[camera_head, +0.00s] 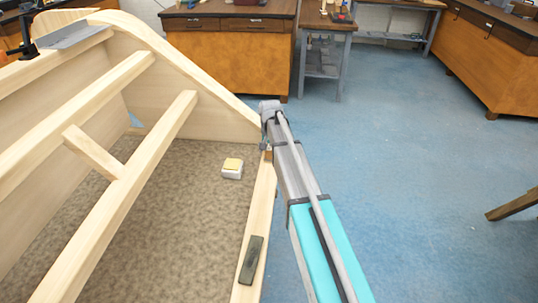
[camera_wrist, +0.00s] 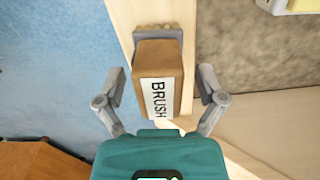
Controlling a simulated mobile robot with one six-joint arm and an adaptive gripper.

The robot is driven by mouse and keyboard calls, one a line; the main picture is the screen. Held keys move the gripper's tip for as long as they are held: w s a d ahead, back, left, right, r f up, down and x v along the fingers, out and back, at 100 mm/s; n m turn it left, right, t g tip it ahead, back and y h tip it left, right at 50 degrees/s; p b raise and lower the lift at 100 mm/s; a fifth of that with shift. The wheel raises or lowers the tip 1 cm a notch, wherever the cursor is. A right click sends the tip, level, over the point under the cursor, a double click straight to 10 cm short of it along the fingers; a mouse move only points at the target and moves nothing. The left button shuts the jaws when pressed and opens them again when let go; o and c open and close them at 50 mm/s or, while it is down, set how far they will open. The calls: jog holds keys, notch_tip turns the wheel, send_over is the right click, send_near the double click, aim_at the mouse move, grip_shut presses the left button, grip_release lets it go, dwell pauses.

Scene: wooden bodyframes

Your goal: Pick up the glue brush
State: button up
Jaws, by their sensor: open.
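The glue brush (camera_wrist: 172,62) is a brown block with a white label reading "BRUSH", with a grey part at its far end. It rests on the pale wooden rail, and in the head view only a small brown bit of it (camera_head: 268,155) shows beside my arm. My gripper (camera_wrist: 161,78) is open in the wrist view, one finger on each side of the brush with a gap to both. In the head view my gripper (camera_head: 266,140) is partly hidden by my own arm, just above the rail.
A dark oblong block (camera_head: 251,260) lies on the rail nearer to me. A white box with a yellow top (camera_head: 232,169) sits on the brown speckled floor inside the wooden frame (camera_head: 110,210). Wooden cabinets (camera_head: 235,55) stand behind. The blue floor (camera_head: 420,160) at right is largely clear.

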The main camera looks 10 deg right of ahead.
dwell(0.5)
grip_shut()
